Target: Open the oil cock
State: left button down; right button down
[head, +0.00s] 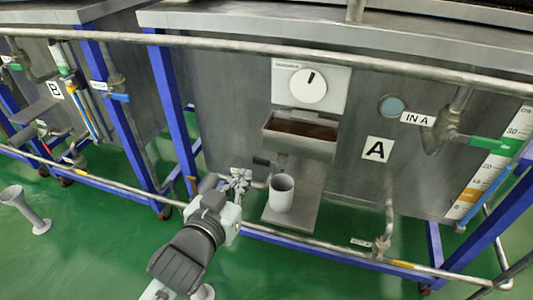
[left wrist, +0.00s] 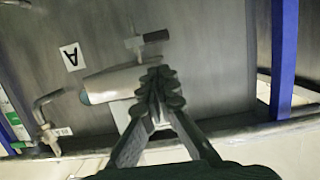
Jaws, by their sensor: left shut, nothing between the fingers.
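The oil cock has a black handle (head: 262,161) on a short spout under the metal oil tray (head: 300,148). The handle points left in the head view. In the left wrist view, which is upside down, the black handle (left wrist: 155,36) sticks out to the right of the spout. My left gripper (head: 240,178) is below and left of the handle, apart from it. Its fingers (left wrist: 157,85) are closed together and empty in the left wrist view. My right gripper is out of view.
A white cup (head: 281,195) stands on a metal shelf (head: 305,212) below the spout, close to my left gripper. A white-knobbed panel (head: 309,88) is above the tray. A horizontal pipe rail (head: 300,243) and blue frame posts (head: 174,105) border the tank.

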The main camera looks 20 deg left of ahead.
aim_at(257, 159)
pick_arm(q)
jog(key=x, duration=1)
jog(key=shift+a, duration=0.1)
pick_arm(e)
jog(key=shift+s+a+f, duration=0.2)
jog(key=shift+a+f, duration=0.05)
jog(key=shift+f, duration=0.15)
pick_arm(q)
jog(key=shift+f, duration=0.1)
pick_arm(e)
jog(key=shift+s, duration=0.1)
